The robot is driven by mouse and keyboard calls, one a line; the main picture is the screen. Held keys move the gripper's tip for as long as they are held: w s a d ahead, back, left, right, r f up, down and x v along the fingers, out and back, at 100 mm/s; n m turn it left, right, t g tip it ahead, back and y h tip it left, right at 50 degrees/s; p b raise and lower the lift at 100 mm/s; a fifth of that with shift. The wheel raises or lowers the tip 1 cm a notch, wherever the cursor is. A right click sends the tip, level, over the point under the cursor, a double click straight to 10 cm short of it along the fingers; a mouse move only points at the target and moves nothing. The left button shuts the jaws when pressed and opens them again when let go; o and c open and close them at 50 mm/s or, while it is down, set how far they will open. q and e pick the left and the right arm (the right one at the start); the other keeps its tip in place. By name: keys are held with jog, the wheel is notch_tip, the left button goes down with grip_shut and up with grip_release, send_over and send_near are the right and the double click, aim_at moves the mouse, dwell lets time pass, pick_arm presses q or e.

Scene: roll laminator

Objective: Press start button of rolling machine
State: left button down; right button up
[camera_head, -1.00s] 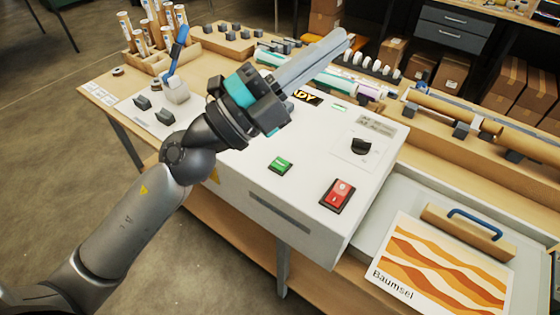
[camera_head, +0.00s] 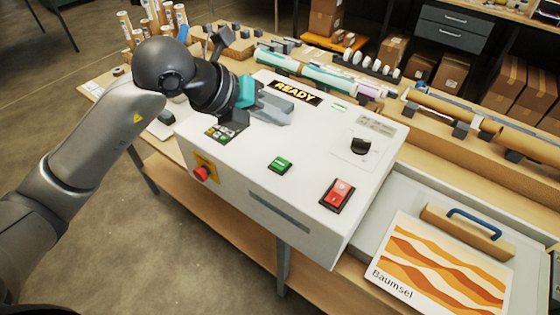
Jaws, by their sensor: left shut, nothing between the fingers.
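The rolling machine is a white box (camera_head: 315,150) on a wooden bench, with a lit READY display (camera_head: 297,92) on top. A green button (camera_head: 280,164) sits on its top face near the front edge. A red rocker switch (camera_head: 338,194) lies to its right, and a black knob (camera_head: 361,146) is further back. A red emergency knob (camera_head: 202,173) on a yellow plate is on the front face at left. My left gripper (camera_head: 288,112) is shut and empty, above the top face, behind the green button and apart from it. My right gripper is not in view.
A tray at the right holds a Baumsel print (camera_head: 440,270) and a wooden block with a blue handle (camera_head: 468,228). Rolls (camera_head: 310,70) lie behind the machine. A small keypad (camera_head: 225,132) sits by my wrist. The top face around the green button is clear.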

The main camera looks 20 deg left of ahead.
pick_arm(q)
jog(key=shift+a, duration=0.15)
jog(key=b, duration=0.6)
send_over(276, 167)
notch_tip(276, 167, down, 7)
jog(key=shift+f, duration=0.2)
jog(key=shift+f+b, duration=0.45)
jog(key=shift+f, duration=0.35)
dwell(1.3)
jog(key=shift+f+b, duration=0.35)
jog(key=shift+b, duration=0.1)
